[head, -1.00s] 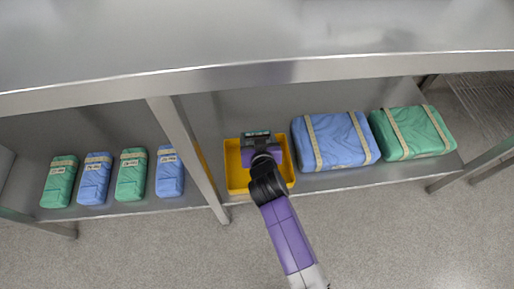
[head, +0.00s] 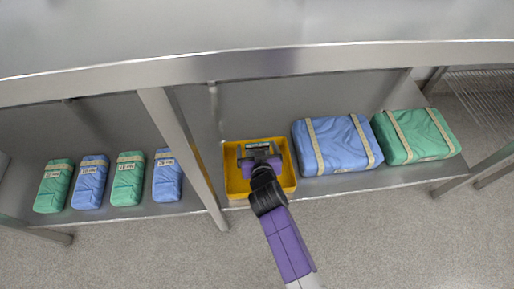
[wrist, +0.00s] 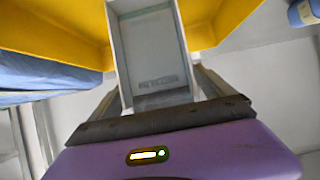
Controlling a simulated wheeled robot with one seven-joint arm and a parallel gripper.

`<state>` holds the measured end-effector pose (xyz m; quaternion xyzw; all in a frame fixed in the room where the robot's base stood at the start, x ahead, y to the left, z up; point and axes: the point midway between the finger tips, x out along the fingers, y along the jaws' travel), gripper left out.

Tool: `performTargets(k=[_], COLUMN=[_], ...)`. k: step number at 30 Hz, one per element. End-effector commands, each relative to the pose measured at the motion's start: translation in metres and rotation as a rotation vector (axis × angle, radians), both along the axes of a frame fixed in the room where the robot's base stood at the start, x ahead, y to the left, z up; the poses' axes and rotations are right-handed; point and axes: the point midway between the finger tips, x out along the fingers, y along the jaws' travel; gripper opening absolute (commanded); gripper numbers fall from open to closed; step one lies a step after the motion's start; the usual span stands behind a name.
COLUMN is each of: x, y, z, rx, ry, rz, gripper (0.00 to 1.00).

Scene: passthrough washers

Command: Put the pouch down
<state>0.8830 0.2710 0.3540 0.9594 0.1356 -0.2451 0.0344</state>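The pouch (wrist: 152,45) is a pale, flat, box-like packet with a lighter rim and small print. In the wrist view it lies between my gripper's fingers and extends away from them. In the head view only a small grey-green part of the pouch (head: 258,146) shows ahead of my gripper (head: 259,153). Whether the pouch rests on the bin's floor is hidden.
A blue strapped bundle (head: 337,145) and a green one (head: 418,136) stand right of the bin. Several smaller blue and green packs (head: 128,180) stand left, beyond a metal post (head: 182,155). The steel counter (head: 250,66) overhangs the shelf.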

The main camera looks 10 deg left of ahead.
Motion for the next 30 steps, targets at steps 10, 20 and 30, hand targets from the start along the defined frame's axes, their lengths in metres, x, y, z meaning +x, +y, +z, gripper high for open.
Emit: performTargets(k=[10,20,30], x=[0.0,-0.045,-0.093], y=[0.0,-0.013,-0.027], z=[0.003,0.032,0.057], rx=[0.0,-0.002,-0.002], ry=[0.0,0.001,0.001], rz=[0.0,0.001,0.0], gripper=[0.92,0.92,0.92])
